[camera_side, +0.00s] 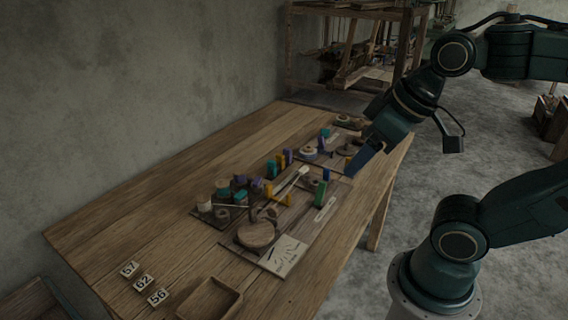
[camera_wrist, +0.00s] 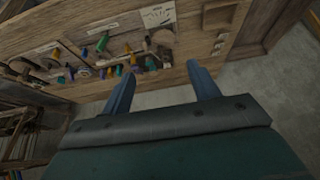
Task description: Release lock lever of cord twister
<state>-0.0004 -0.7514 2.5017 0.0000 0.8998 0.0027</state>
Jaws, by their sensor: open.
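A wooden fixture (camera_side: 292,226) lies mid-table, with a round wooden disc (camera_side: 256,234), a pale stick-like handle (camera_side: 288,184) and several coloured pegs; it looks like the cord twister. I cannot tell which part is the lock lever. In the wrist view the disc (camera_wrist: 163,38) lies beyond my fingertips, with the pegs to its left. My gripper (camera_side: 362,161) is above the table's right edge, to the right of the fixture and apart from it. In the wrist view my gripper (camera_wrist: 159,68) has two blue fingers spread wide, with nothing between them.
A card with dark marks (camera_side: 284,256) lies in front of the disc. An empty wooden tray (camera_side: 209,300) and number tiles (camera_side: 144,283) sit near the front. Spools (camera_side: 309,153) and more pegs stand at the back of the table (camera_side: 135,200). Its left side is clear.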

